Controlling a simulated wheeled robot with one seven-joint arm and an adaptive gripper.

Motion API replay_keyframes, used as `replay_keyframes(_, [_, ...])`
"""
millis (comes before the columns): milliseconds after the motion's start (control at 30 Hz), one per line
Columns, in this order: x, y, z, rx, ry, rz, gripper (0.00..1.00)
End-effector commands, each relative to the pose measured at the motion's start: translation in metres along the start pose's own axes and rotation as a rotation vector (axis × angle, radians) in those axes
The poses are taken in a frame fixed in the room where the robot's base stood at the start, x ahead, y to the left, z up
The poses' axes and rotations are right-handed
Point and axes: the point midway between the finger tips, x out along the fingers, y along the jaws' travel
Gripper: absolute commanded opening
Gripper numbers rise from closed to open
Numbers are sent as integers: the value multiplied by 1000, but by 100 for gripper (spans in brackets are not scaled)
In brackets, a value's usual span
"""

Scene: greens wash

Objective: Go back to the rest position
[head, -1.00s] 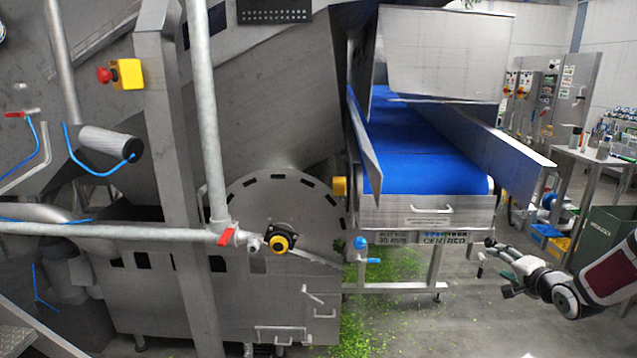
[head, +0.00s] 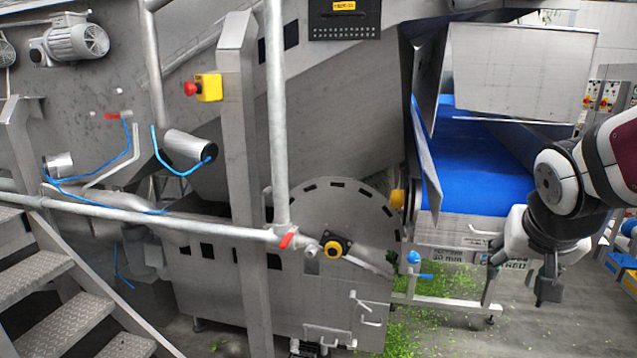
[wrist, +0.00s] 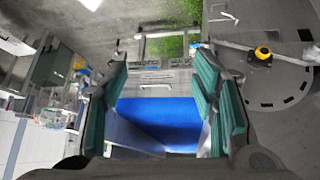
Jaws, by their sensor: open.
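My gripper (head: 549,285) hangs at the right of the head view, in front of the near end of the blue conveyor belt (head: 474,160). My arm comes in from the right edge above it. In the wrist view my gripper (wrist: 160,92) shows its two green-padded fingers spread wide apart, with nothing between them. The blue belt and its metal end frame lie beyond the fingers in that view. No object is held.
A large metal machine with a round drum cover (head: 325,215) fills the left and middle. A pipe railing (head: 150,219) crosses in front of it, with metal steps (head: 65,290) at lower left. Green leaf scraps (head: 440,310) litter the floor under the belt.

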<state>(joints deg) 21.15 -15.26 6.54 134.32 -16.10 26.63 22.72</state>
Motion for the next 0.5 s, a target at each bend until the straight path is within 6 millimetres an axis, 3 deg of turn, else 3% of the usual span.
replay_keyframes(33, [-24, -6, 16, -38, -15, -15, 53])
replay_keyframes(200, [-82, -20, 81, -173, -111, -86, 53])
replay_keyframes(400, [-126, -27, 146, -310, -205, -194, 53])
replay_keyframes(500, [-138, -28, 165, -354, -232, -231, 53])
